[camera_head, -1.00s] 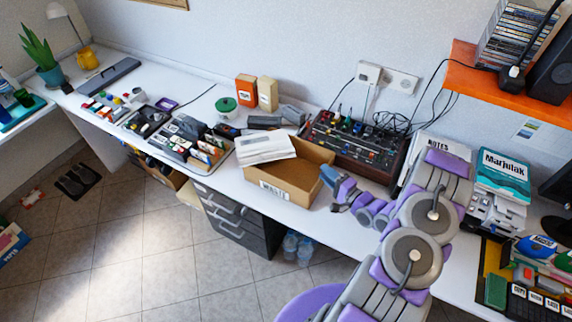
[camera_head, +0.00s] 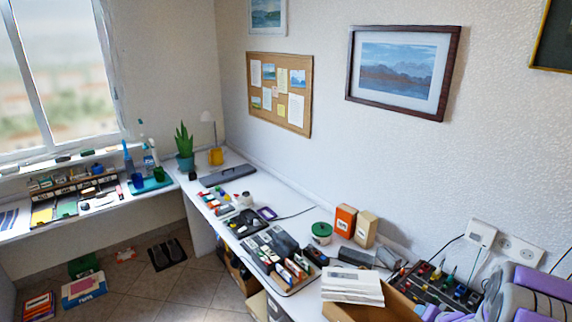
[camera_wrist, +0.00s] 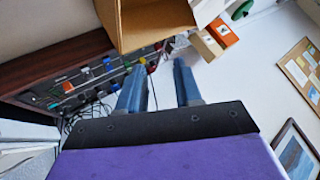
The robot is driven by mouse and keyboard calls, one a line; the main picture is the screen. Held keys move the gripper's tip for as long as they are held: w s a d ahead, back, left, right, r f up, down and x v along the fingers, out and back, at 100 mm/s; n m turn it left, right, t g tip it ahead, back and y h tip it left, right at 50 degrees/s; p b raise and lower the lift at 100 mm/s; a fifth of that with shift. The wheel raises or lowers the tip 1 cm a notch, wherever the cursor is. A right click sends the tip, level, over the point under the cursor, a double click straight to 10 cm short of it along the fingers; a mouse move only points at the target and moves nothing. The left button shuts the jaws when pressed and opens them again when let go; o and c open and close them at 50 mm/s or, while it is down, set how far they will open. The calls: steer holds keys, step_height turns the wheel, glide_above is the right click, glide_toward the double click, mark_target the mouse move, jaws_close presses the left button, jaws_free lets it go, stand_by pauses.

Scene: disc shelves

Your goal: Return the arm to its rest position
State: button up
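My gripper (camera_wrist: 159,68) shows in the wrist view with its two blue-grey fingers apart and nothing between them. Beyond the fingertips are a cardboard box (camera_wrist: 158,28) and a mixer panel with knobs (camera_wrist: 75,84). In the head view, part of my purple and grey arm (camera_head: 525,292) fills the bottom right corner, over the desk by the mixer (camera_head: 437,287). The gripper is mostly cut off at the lower edge there.
A white desk (camera_head: 300,207) runs along the wall. The cardboard box (camera_head: 398,305) has white papers (camera_head: 352,284) at its edge. Orange (camera_head: 345,220) and tan (camera_head: 366,229) boxes stand behind.

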steer(key=s+a+r+n+g+h, duration=0.1)
steer(key=s+a+r+g+h, duration=0.1)
steer(key=s+a+r+g, duration=0.25)
steer(key=s+a+r+n+g+h, duration=0.1)
steer(key=s+a+r+n, duration=0.15)
steer(key=s+r, duration=0.45)
steer(key=s+a+r+n+g+y, duration=0.1)
steer(key=s+a+r+n+g, duration=0.1)
steer(key=s+a, duration=0.8)
steer(key=s+a+r+n+g+y, duration=0.2)
steer(key=s+a+r+g, duration=0.2)
steer(key=s, duration=1.2)
steer(key=a+r, duration=0.3)
steer(key=a, duration=0.3)
steer(key=shift+s+a+r, duration=0.15)
steer(key=shift+a+r, duration=0.05)
steer(key=shift+a, duration=0.1)
steer(key=shift+o, duration=0.6)
steer(key=shift+d, duration=0.1)
